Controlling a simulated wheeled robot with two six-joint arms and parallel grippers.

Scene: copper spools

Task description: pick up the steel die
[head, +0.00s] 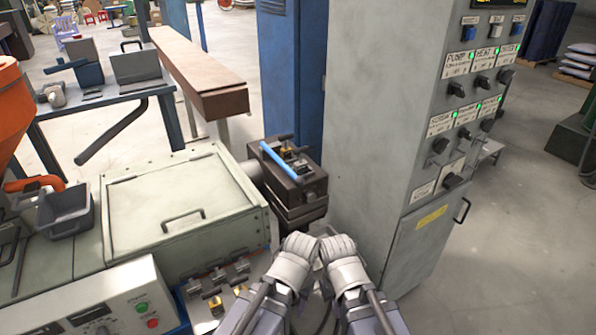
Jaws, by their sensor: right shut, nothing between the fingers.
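Several small grey metal pieces (217,275) sit in a row on a blue-edged tray or panel at the lower middle, left of my arms. A small brass-coloured piece (215,304) stands in front of them. I cannot tell which piece, if any, is the steel die. My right gripper (337,246) is shut and empty in front of the grey cabinet. My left gripper (299,246) is close beside it on the left; its fingers are too unclear to read. Both are right of the small pieces and apart from them.
A dark machine head (300,190) with a blue rod (279,160) on top stands just beyond my grippers. The tall grey control cabinet (370,110) blocks the right. A cream machine housing (160,200) and a button panel (110,310) lie left.

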